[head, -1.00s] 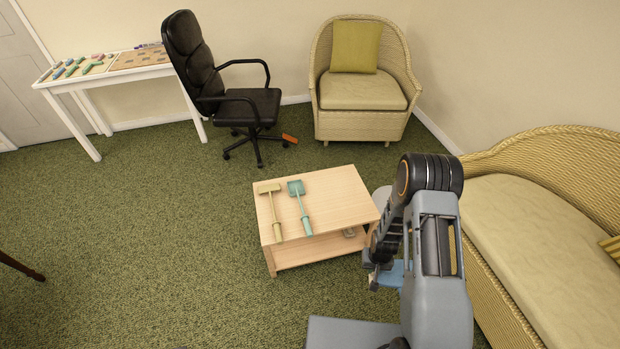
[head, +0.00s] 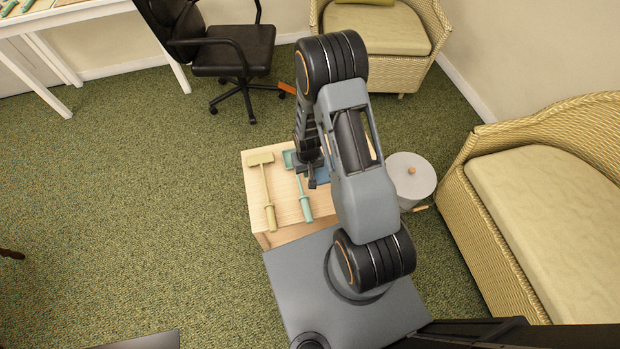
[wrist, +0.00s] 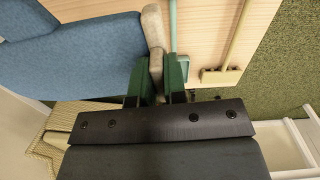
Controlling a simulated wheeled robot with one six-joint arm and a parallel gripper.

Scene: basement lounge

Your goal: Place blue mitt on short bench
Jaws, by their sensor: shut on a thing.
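The short bench is the low light-wood piece (head: 285,210) in front of me; its wooden top (wrist: 205,30) also fills the upper middle of the wrist view. My gripper (wrist: 158,85) is shut on the beige cuff of the blue mitt (wrist: 70,55), which extends left in the wrist view. In the head view my arm covers the bench's right part, and only a small blue patch of the mitt (head: 322,176) shows beside my gripper (head: 312,182). The mitt appears over the bench top; I cannot tell whether it touches the wood.
A cream-headed tool (head: 266,190) and a teal tool (head: 300,190) lie on the bench's left part. A wicker sofa (head: 540,220) is at the right, an office chair (head: 230,50) behind.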

